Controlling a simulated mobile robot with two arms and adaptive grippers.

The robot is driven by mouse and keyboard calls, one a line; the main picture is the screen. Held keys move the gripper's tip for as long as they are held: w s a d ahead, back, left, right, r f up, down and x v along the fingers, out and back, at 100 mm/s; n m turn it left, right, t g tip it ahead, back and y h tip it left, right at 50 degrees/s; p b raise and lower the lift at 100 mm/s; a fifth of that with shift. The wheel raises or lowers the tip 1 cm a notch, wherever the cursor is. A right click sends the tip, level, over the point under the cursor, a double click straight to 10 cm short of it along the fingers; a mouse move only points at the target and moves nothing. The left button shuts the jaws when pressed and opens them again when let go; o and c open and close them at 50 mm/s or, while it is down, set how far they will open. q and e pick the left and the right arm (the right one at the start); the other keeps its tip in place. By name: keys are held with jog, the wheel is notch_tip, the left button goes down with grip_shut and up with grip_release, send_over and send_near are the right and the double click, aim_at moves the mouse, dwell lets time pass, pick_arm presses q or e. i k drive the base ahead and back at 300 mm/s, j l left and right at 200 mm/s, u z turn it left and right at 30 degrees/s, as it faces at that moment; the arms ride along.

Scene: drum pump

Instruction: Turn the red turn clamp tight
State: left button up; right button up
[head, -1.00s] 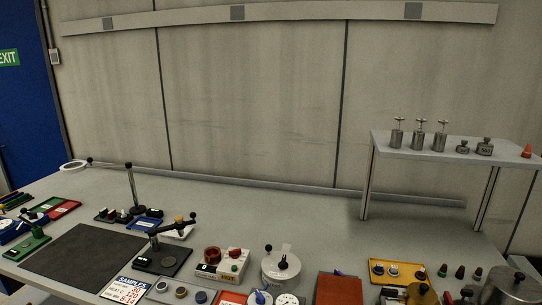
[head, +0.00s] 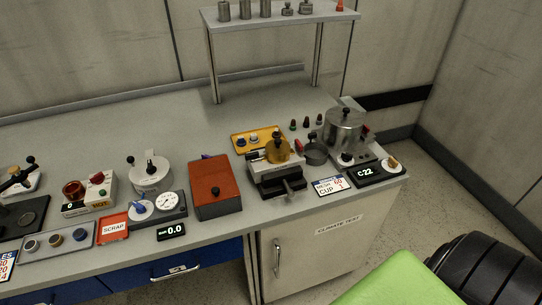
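Small red parts show at two places on the right of the bench: a red piece (head: 365,131) at the right side of the lidded steel pot (head: 344,128), and a red piece (head: 298,146) beside the brass-coloured round part on the grey and black fixture (head: 272,172). Both are too small to tell which is the turn clamp, or how tight it is. The pot stands on a grey base with black knobs. Neither of my grippers is in view.
A C22 display (head: 371,174) and a label card (head: 330,186) lie near the front right edge. A raised shelf (head: 275,20) stands behind.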

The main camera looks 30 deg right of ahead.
aim_at(299, 148)
jog(key=z, duration=1.25)
jog(key=l, duration=0.15)
jog(key=i, duration=0.05)
